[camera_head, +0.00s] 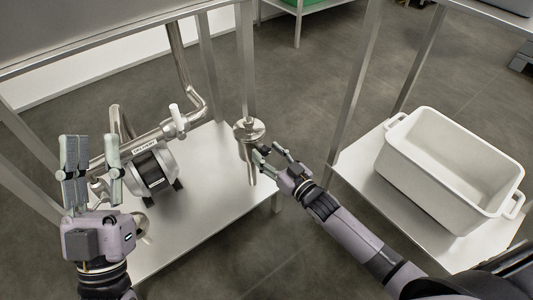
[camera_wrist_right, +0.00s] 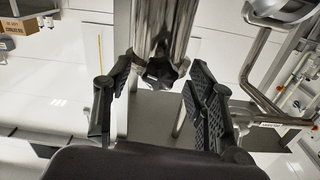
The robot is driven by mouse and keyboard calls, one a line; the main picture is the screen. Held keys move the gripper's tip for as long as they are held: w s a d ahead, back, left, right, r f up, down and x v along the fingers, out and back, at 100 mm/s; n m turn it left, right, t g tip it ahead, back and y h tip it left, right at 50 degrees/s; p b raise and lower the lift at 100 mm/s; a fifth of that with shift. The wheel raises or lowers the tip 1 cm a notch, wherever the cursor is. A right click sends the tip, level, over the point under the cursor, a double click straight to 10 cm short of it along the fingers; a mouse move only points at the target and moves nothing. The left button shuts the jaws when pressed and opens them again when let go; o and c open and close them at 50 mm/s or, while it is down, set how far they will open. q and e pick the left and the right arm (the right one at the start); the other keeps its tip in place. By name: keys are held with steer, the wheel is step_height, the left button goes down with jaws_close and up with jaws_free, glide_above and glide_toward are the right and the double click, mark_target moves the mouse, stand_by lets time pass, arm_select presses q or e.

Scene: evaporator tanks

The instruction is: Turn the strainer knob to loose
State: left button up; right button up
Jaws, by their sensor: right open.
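The strainer (camera_head: 250,136) is an upright shiny metal cylinder with a flanged top, at the centre of the head view. In the right wrist view its metal body (camera_wrist_right: 165,22) ends in a dark, lobed knob (camera_wrist_right: 161,70). My right gripper (camera_head: 270,154) is open beside the strainer's lower body, and its fingers partly cover it in the head view. In the wrist view the knob lies between the two spread fingers, with gaps on both sides; I see no contact. My left gripper (camera_head: 93,168) is open and empty at the left, in front of the piping.
A pump motor (camera_head: 152,171) and steel pipes (camera_head: 184,75) stand on a low metal shelf (camera_head: 205,215) left of the strainer. A table leg (camera_head: 246,60) rises behind the strainer. A white tub (camera_head: 403,166) sits on another low shelf at the right.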

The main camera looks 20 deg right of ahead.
arm_select(q)
steer(key=shift+s+a+r+t+h, duration=0.1)
steer(key=shift+s+r+t+h, duration=0.3)
steer(key=shift+s+r+t, duration=0.2)
arm_select(e)
steer(key=shift+w+a, duration=0.2)
steer(key=shift+w, duration=0.4)
steer(key=c, duration=1.1)
steer(key=shift+n+p, duration=0.4)
steer(key=shift+n, duration=0.2)
steer(key=shift+c, duration=0.2)
arm_select(q)
steer(key=w+f+g+y, duration=0.1)
steer(key=w+f+g, duration=0.1)
steer(key=w+f, duration=0.1)
steer(key=shift+f+g, duration=0.1)
steer(key=shift+g, duration=0.3)
arm_select(e)
steer(key=o, duration=1.1)
steer(key=shift+o, duration=0.2)
steer(key=v, duration=1.2)
